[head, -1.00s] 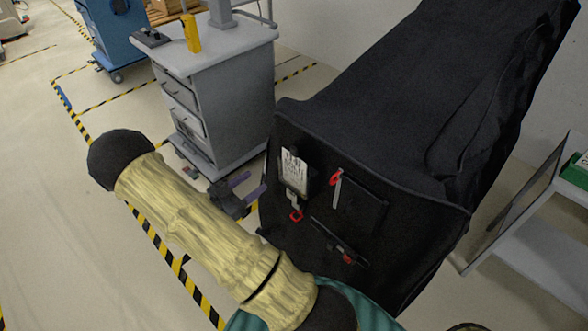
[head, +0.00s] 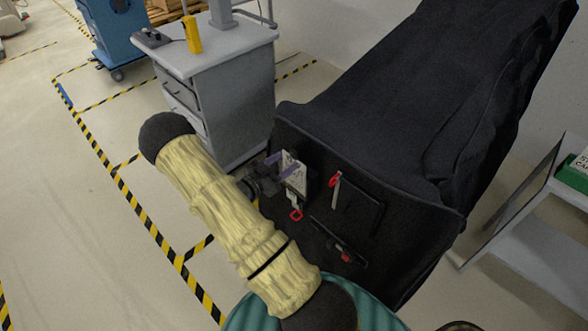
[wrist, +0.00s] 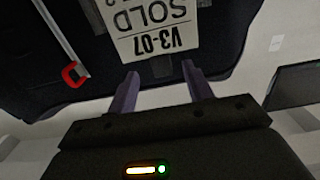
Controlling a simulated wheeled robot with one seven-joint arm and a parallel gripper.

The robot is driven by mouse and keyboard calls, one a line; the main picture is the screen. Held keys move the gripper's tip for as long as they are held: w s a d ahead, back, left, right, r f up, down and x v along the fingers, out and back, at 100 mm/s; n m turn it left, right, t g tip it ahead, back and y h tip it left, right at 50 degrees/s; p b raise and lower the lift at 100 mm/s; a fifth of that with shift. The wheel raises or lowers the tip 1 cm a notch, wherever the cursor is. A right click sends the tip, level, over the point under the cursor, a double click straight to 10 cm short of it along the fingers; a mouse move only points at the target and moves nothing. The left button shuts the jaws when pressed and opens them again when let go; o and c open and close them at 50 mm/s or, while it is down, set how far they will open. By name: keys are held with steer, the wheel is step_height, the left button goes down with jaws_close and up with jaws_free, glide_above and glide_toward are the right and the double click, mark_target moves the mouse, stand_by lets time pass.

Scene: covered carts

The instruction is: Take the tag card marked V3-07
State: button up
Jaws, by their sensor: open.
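The white tag card marked V3-07 (wrist: 150,28) shows upside down in the wrist view, with SOLD printed on it. In the head view the card (head: 294,172) hangs on the front panel of the black covered cart (head: 350,125). My gripper (wrist: 160,82) is open, with its two purple fingers pointing at the card's lower edge, one toward each side. In the head view my gripper (head: 275,170) is beside the card and overlaps part of it. Whether the fingers touch the card cannot be told. Nothing is held.
A red-ended strap (head: 335,180) and a black pocket (head: 360,208) are on the panel right of the card. A red ring (head: 296,214) hangs below it. A grey drawer cabinet (head: 240,105) stands behind my arm, and a grey shelf cart (head: 530,235) stands at right.

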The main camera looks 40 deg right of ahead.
mark_target(292, 153)
steer(key=d+p, duration=0.1)
steer(key=d, duration=0.1)
steer(key=d+r+p, duration=0.1)
steer(key=d, duration=0.1)
steer(key=shift+w+d+r, duration=0.1)
steer(key=shift+w+d, duration=0.1)
steer(key=shift+d, duration=0.15)
steer(key=shift+w+d, duration=0.1)
steer(key=shift+d, duration=0.15)
jaws_close()
stand_by(0.4)
